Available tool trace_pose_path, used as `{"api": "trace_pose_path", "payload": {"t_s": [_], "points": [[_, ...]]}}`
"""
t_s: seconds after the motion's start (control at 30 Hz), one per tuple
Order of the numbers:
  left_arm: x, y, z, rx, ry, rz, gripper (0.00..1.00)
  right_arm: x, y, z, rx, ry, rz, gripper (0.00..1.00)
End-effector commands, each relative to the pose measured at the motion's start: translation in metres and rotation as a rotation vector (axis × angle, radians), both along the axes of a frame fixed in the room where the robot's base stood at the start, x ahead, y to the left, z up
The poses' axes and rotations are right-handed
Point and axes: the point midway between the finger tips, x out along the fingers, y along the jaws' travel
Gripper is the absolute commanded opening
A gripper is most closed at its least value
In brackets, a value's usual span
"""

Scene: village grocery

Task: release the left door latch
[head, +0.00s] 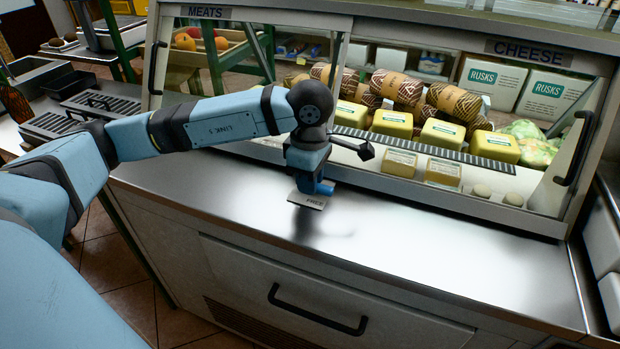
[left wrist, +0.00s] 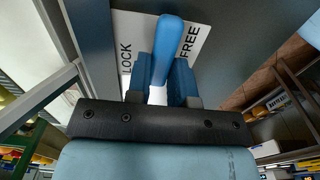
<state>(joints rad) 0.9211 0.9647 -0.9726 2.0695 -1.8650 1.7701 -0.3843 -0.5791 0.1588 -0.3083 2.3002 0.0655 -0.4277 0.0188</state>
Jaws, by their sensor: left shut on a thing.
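The latch is a blue lever (left wrist: 169,35) on a white plate (left wrist: 198,48) marked LOCK and FREE. In the left wrist view the lever lies between the two words. My left gripper (left wrist: 163,82) has its blue fingers on both sides of the lever and is shut on it. In the head view the left gripper (head: 314,184) is low over the steel counter, and the edge of the plate (head: 307,201) with the word FREE shows beneath it. The gripper hides most of the latch there. My right gripper is not in view.
The glass case stands behind, with a MEATS sign (head: 205,12) and a CHEESE sign (head: 528,52). Black door handles are at the left (head: 153,66) and right (head: 574,148). The steel counter (head: 440,245) is clear to the right. A drawer handle (head: 317,311) is below.

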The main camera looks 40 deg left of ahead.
Motion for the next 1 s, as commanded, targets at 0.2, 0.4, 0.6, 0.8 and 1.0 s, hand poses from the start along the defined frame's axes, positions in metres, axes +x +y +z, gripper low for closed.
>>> {"api": "trace_pose_path", "payload": {"t_s": [0.2,0.4,0.6,0.8,1.0], "points": [[0.0,0.0,0.001,-0.001,-0.002,-0.001,0.44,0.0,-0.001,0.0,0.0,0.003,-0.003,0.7],[0.0,0.0,0.0,-0.001,-0.001,0.0,0.47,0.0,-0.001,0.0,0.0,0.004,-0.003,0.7],[0.0,0.0,0.008,-0.001,-0.002,0.0,0.47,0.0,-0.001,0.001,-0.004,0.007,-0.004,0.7],[0.001,0.0,0.045,-0.001,-0.005,0.001,0.47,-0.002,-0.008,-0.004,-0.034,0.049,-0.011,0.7],[0.001,0.0,0.092,-0.001,-0.006,-0.001,0.47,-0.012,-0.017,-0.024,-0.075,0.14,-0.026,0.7]]}}
